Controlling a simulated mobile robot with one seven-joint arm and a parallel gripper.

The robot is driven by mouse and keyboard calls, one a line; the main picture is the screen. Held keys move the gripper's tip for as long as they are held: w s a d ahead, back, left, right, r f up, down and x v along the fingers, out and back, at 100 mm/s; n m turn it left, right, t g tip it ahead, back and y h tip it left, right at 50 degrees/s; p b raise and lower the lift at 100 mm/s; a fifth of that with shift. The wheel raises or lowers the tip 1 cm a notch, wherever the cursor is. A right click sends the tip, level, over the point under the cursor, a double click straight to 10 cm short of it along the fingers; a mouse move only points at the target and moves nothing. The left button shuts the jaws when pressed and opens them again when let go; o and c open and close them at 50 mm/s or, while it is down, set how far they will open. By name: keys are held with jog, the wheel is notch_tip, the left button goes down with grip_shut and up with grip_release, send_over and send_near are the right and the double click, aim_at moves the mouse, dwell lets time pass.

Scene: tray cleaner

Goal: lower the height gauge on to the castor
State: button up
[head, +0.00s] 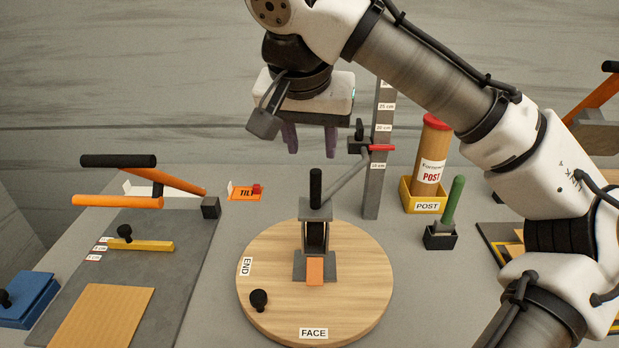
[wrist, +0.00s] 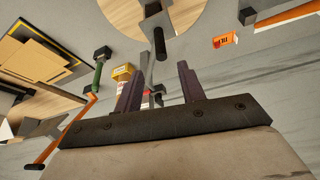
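The height gauge is a grey upright (head: 374,195) with a centimetre scale and a slider with a red pointer (head: 381,147) and a black knob (head: 360,129). A thin grey arm slopes from the slider towards the castor; I cannot tell whether they touch. The castor (head: 316,240) appears as the grey forked piece on the round wooden turntable, with a black upright handle (head: 316,188) above it and an orange piece in front. My gripper (head: 310,150) is open and empty, above and behind the handle. In the wrist view its fingers (wrist: 160,68) stand apart, with the handle (wrist: 159,43) beyond.
The turntable (head: 270,255) carries END and FACE labels and a black knob. A POST cylinder (head: 431,155) and green handle (head: 453,200) stand right. An orange TILT block (head: 245,192) lies behind left. An orange lever (head: 135,201) rises over the left board. My arm spans the upper right.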

aim_at(316, 192)
jog(key=p+x, duration=0.1)
jog(key=x, duration=1.2)
jog(key=shift+a+p, duration=0.1)
jog(key=shift+p, duration=0.25)
jog(key=shift+c, duration=0.4)
grip_shut()
jog(key=shift+s+f+b, duration=0.15)
jog(key=shift+f+b, duration=0.15)
jog(key=shift+f, duration=0.05)
jog(key=shift+f, duration=0.1)
jog(key=shift+o, duration=0.4)
grip_release()
jog(key=shift+a+f, duration=0.1)
jog(key=shift+r, duration=0.2)
